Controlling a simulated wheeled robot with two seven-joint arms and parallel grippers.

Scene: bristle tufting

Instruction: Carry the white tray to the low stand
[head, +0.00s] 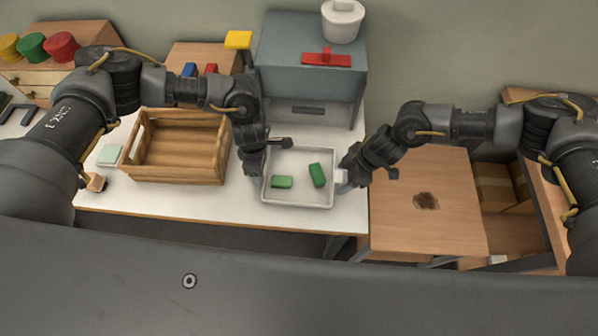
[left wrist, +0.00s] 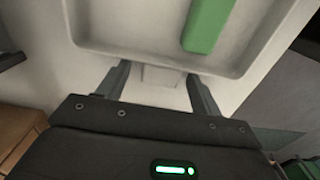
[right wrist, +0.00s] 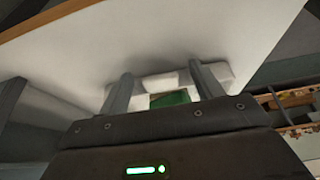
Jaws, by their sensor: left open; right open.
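The white tray (head: 300,196) sits on the white table with two green blocks (head: 317,175) lying in it. My left gripper (head: 254,168) is at the tray's left side, open; in the left wrist view its fingers (left wrist: 160,85) stand either side of a pale tab on the tray's rim (left wrist: 150,58). My right gripper (head: 343,178) is at the tray's right side, open; in the right wrist view its fingers (right wrist: 165,85) stand either side of the tray's white end (right wrist: 158,80). The low stand (head: 440,213) appears to be the wooden-topped one at right, with a dark stain.
A wooden crate (head: 181,179) stands left of the tray. A grey cabinet (head: 290,52) with a red piece (head: 327,60) and a white pot (head: 342,22) is behind it. The stand's top is clear apart from the stain (head: 426,201). A wooden shelf unit (head: 500,205) lies right of it.

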